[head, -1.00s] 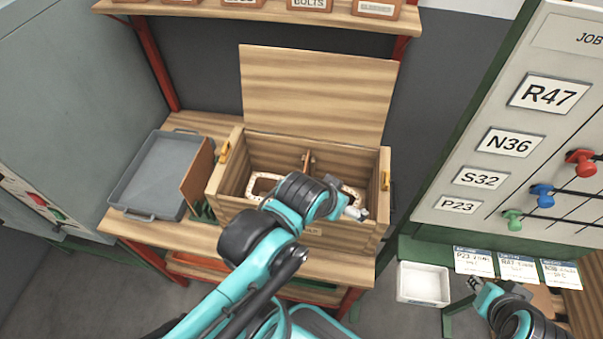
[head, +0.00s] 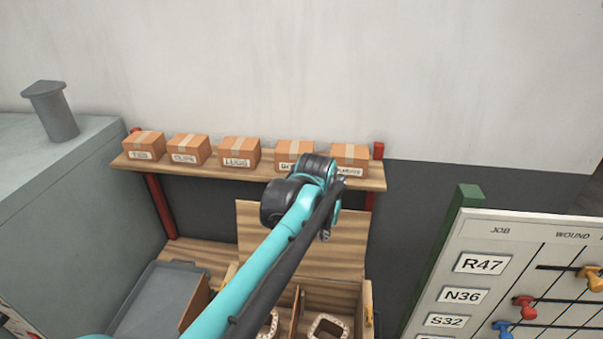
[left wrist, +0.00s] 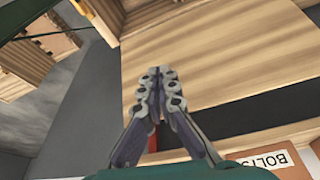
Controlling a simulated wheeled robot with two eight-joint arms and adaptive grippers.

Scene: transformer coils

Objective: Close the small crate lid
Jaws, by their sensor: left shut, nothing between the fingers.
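The wooden crate lid (head: 345,255) stands open and upright at the back of the crate (head: 345,296), partly hidden by my left arm. The crate's lower part is cut off by the bottom edge of the head view. My left gripper (head: 326,235) appears in front of the lid's right part, small and partly hidden by its wrist. In the left wrist view the gripper (left wrist: 160,74) is shut and empty, with its fingertips over the light wooden lid panel (left wrist: 225,60). Whether they touch the lid cannot be told. My right gripper is out of view.
A shelf with several small cardboard boxes (head: 239,151) runs above and behind the lid. Pale coils (head: 328,328) lie in the crate beside a divider. A grey tray (head: 150,300) is to the left, a job board (head: 480,295) to the right.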

